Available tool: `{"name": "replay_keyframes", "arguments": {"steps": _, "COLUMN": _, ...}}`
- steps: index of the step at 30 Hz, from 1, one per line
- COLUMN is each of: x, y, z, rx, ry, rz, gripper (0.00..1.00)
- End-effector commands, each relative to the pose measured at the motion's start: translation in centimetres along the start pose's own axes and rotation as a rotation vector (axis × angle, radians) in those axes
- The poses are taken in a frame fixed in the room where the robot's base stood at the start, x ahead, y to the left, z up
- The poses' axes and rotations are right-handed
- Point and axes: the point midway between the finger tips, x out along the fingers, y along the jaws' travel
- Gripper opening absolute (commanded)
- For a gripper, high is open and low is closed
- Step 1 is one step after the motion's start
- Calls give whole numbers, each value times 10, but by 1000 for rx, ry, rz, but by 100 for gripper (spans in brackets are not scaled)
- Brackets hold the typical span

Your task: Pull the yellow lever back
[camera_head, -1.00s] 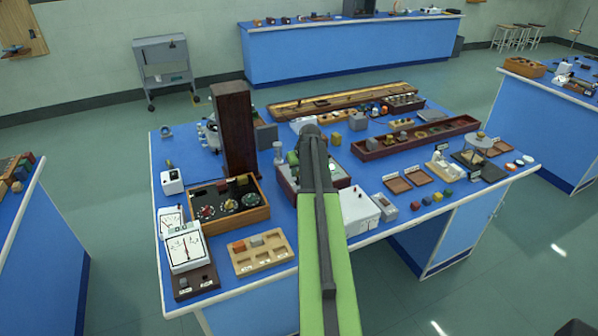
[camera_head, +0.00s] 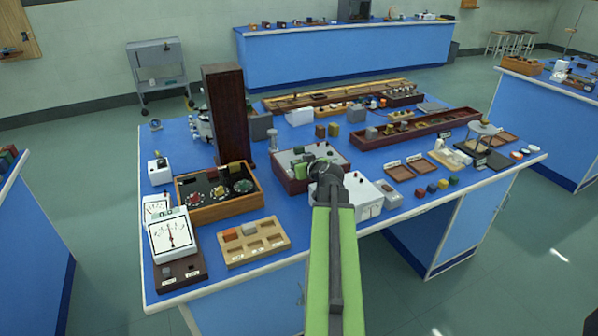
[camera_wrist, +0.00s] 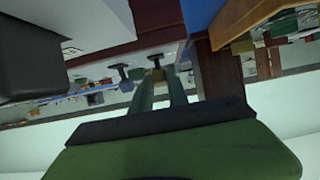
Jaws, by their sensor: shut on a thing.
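In the wrist view the two long fingers of my gripper (camera_wrist: 163,92) reach toward a small yellow-olive lever knob (camera_wrist: 157,75) and are shut on it. A lever with a dark crossbar and bluish knob (camera_wrist: 96,98) stands beside it, apart from the fingers. In the head view a low box with a grey top and dark red sides (camera_head: 292,182) sits mid-bench, just beyond my arm's end. My arm hides the fingertips and the yellow lever there.
A white box (camera_head: 365,191) stands close right of my arm. A wooden tray (camera_head: 268,259), dial box (camera_head: 196,223) and white meters (camera_head: 170,238) lie to the left. A tall dark brown block (camera_head: 229,118) rises behind them. Blue bench top (camera_head: 296,226) is bare near the front edge.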

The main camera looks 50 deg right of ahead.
Motion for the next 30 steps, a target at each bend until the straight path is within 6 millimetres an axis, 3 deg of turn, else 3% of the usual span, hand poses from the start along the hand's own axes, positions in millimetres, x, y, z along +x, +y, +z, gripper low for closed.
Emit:
{"name": "replay_keyframes", "arguments": {"steps": 1, "x": 0, "y": 1, "z": 7, "rx": 0, "ry": 18, "rz": 3, "gripper": 0}}
{"name": "replay_keyframes", "arguments": {"steps": 22, "x": -4, "y": 3, "z": 4, "rx": 0, "ry": 85, "rz": 4, "gripper": 0}}
{"name": "replay_keyframes", "arguments": {"steps": 23, "x": -4, "y": 3, "z": 4, "rx": 0, "ry": 85, "rz": 4, "gripper": 24}}
{"name": "replay_keyframes", "arguments": {"steps": 24, "x": -4, "y": 2, "z": 4, "rx": 0, "ry": 85, "rz": 4, "gripper": 29}}
{"name": "replay_keyframes", "arguments": {"steps": 27, "x": -4, "y": 2, "z": 4, "rx": 0, "ry": 85, "rz": 3, "gripper": 42}}
{"name": "replay_keyframes", "arguments": {"steps": 30, "x": -4, "y": 2, "z": 4, "rx": 0, "ry": 84, "rz": 2, "gripper": 42}}
